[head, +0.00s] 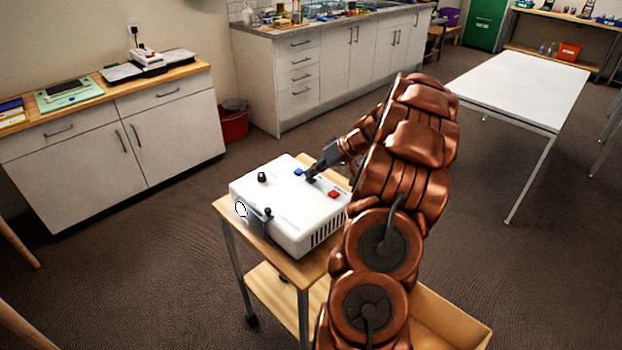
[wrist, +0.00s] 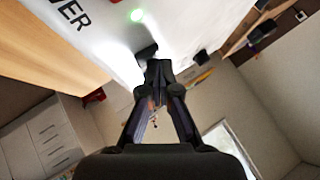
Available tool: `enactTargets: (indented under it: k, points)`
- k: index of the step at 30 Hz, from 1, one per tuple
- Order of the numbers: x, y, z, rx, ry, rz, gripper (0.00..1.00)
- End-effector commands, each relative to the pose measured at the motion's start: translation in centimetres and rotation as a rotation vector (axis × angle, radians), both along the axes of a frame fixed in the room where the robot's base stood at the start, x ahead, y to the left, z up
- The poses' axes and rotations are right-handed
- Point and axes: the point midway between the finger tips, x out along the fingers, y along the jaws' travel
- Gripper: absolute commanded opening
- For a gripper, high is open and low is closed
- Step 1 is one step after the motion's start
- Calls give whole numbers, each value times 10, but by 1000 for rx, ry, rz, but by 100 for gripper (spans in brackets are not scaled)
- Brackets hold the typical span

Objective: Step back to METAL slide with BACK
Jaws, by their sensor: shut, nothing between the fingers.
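A white slide projector (head: 285,205) stands on a small wooden-topped trolley in the head view. Its top carries a blue button (head: 298,172), a red button (head: 334,194) and a black knob (head: 262,177); their labels are too small to read there. My gripper (head: 311,178) is shut and empty, over the top between the blue and red buttons, nearer the blue. Whether it touches anything, I cannot tell. In the wrist view, my closed fingertips (wrist: 158,66) are close to the white casing (wrist: 100,25), beside a dark block. No projected slide is in view.
The trolley (head: 262,277) has a lower shelf. A white table (head: 525,88) stands at the right, and cabinets (head: 110,135) line the left wall. A red bin (head: 234,123) sits between counters. Open carpet surrounds the trolley. A green light (wrist: 137,15) glows on the casing.

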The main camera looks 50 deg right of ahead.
Motion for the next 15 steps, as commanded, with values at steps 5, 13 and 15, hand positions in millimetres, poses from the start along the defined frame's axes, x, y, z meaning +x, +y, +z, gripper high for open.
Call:
enactTargets:
  k: [5, 13, 15]
  points:
    - [0, 0, 7, -1, -1, 1, 0]
    - [0, 0, 15, 1, 0, 1, 0]
    - [0, 0, 15, 1, 1, 1, 0]
